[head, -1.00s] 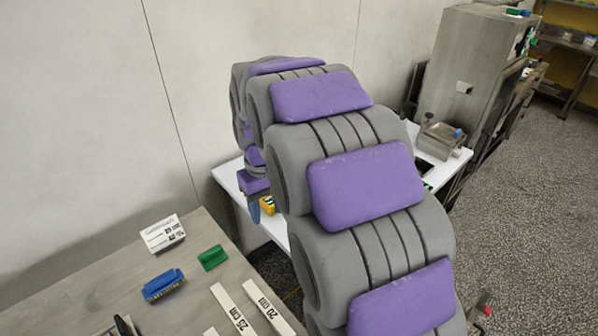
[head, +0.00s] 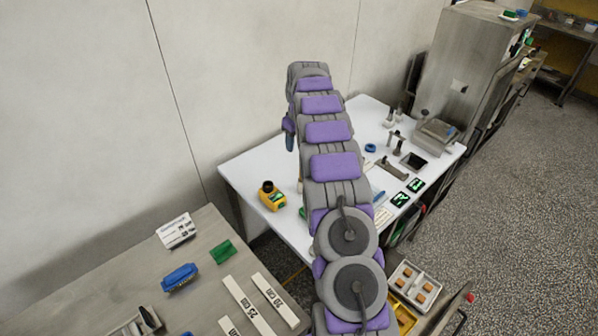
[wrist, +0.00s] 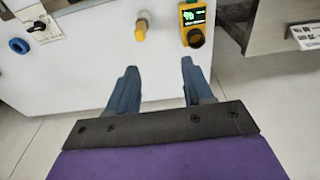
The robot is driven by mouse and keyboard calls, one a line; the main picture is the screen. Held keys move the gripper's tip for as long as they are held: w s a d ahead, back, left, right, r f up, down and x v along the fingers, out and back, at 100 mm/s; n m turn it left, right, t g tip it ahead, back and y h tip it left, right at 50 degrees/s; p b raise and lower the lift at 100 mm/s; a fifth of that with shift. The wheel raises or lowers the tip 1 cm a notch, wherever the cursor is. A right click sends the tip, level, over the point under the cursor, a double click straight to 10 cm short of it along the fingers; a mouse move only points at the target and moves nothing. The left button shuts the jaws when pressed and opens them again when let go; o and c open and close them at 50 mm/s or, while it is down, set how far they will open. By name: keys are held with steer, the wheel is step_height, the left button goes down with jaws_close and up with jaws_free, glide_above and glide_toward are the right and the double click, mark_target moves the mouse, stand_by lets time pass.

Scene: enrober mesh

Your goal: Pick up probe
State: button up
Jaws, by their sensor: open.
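A small upright piece with a yellow-tan body and a grey end (wrist: 141,28) stands on the white table (wrist: 80,75) in the wrist view; it looks like the probe, but I cannot be sure. In the head view my arm mostly hides that spot. My gripper (wrist: 155,80) is open and empty, its two blue fingers apart. The piece lies beyond the fingertips, roughly in line with the gap between them. In the head view the gripper (head: 290,135) hangs at the left of my arm's far end.
A yellow device with a green display (wrist: 193,18) stands close beside the piece; it also shows in the head view (head: 271,196). A blue ring (wrist: 19,46) lies on the table's other side. A steel table (head: 95,270) holds a blue brush (head: 180,276) and a green block (head: 221,252).

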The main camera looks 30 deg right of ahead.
steer(key=d+f, duration=0.2)
steer(key=d, duration=0.3)
glide_above(300, 179)
step_height(300, 179, down, 5)
steer(key=f, duration=0.6)
steer(key=shift+d+f+p, duration=0.15)
steer(key=shift+d+p, duration=0.2)
steer(key=shift+d+f, duration=0.45)
steer(key=shift+d, duration=0.05)
steer(key=f, duration=0.1)
steer(key=a+f, duration=0.1)
steer(key=f, duration=0.1)
steer(key=shift+a+f, duration=0.2)
steer(key=shift+w+f, duration=0.1)
steer(key=shift+f, duration=0.3)
steer(key=shift+d, duration=0.5)
steer(key=shift+c, duration=0.2)
steer(key=shift+d+f, duration=0.15)
steer(key=shift+d, duration=0.15)
steer(key=c, duration=0.3)
steer(key=shift+a, duration=0.65)
jaws_close()
